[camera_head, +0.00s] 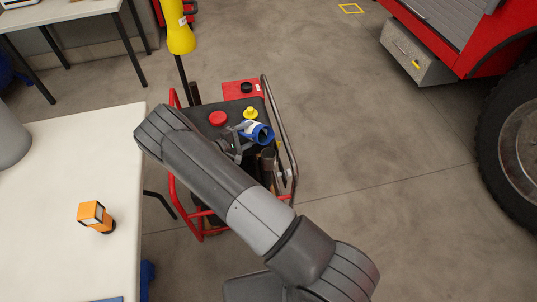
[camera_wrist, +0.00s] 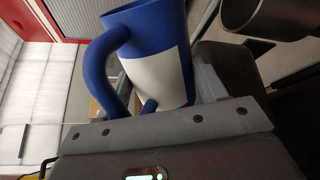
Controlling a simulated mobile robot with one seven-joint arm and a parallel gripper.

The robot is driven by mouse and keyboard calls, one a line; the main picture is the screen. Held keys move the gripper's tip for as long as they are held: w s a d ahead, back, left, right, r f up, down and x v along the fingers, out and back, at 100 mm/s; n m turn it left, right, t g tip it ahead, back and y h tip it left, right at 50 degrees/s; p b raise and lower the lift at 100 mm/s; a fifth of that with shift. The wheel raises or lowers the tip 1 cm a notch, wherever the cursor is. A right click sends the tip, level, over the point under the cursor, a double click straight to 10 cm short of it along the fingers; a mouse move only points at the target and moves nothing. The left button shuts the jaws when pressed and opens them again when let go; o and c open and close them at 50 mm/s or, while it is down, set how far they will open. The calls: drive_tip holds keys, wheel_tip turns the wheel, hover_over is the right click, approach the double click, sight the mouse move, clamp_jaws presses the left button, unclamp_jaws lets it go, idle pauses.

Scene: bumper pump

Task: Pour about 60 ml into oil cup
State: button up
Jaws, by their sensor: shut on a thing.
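A blue vessel with a white band (camera_head: 257,131) is held over the pump unit (camera_head: 205,113) and looks tilted, with its open mouth toward the lower right. In the wrist view the blue vessel (camera_wrist: 150,20) shows its curved handle at the left. My gripper (camera_head: 238,148) is shut on it, with one finger on each side in the wrist view (camera_wrist: 157,90). A yellow cap or funnel (camera_head: 250,113) stands just behind the vessel. A dark grey cylinder (camera_head: 267,158) is just below its mouth. I cannot tell which part is the oil cup. No liquid stream shows.
The pump unit has a red tubular frame (camera_head: 173,190), a red cap (camera_head: 217,118) and a black cap (camera_head: 246,87). A white table (camera_head: 50,200) with an orange item (camera_head: 92,213) stands left. A red vehicle (camera_head: 480,70) is right. The floor between is clear.

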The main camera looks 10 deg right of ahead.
drive_tip(key=shift+f+m, duration=0.4)
drive_tip(key=shift+f, duration=0.05)
idle(0.3)
drive_tip(key=shift+s+d+m, duration=0.1)
drive_tip(key=shift+m, duration=0.2)
drive_tip(key=shift+w+f+p, duration=0.1)
drive_tip(key=shift+w+p, duration=0.1)
drive_tip(key=shift+p, duration=0.15)
idle(0.9)
drive_tip(key=shift+s+m+p, duration=0.1)
drive_tip(key=shift+m+p, duration=0.3)
idle(1.1)
drive_tip(key=shift+w+a+r+n, duration=0.2)
drive_tip(key=shift+w+a+n, duration=0.05)
drive_tip(key=shift+n, duration=0.45)
drive_tip(key=shift+r+n, duration=0.7)
drive_tip(key=shift+r, duration=0.15)
